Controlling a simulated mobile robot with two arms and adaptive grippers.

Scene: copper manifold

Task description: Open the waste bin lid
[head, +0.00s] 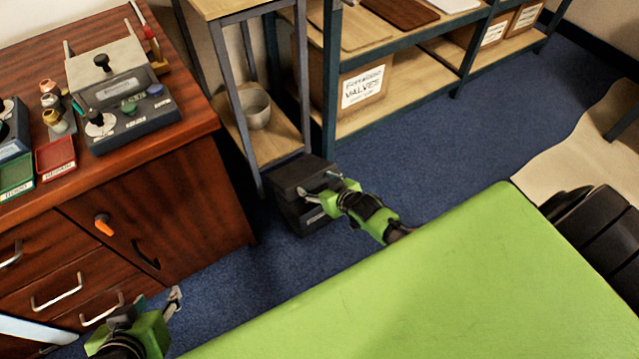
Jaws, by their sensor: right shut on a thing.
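The waste bin (292,217) is a small dark box on the blue floor, at the foot of the wooden shelf stand. Its dark lid (297,170) sits over the body; I cannot tell whether it is slightly raised. My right gripper (319,186) is at the front right edge of the lid and is shut on it. The gripper covers part of the lid's edge and the bin's front. My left gripper (174,301) is low at the left, in front of the wooden cabinet, away from the bin. Its fingers are small and partly hidden, so their opening is unclear.
The wooden cabinet (190,205) stands left of the bin, with a control box (125,100) on top. Blue floor (440,150) is clear to the right. My green body fills the front.

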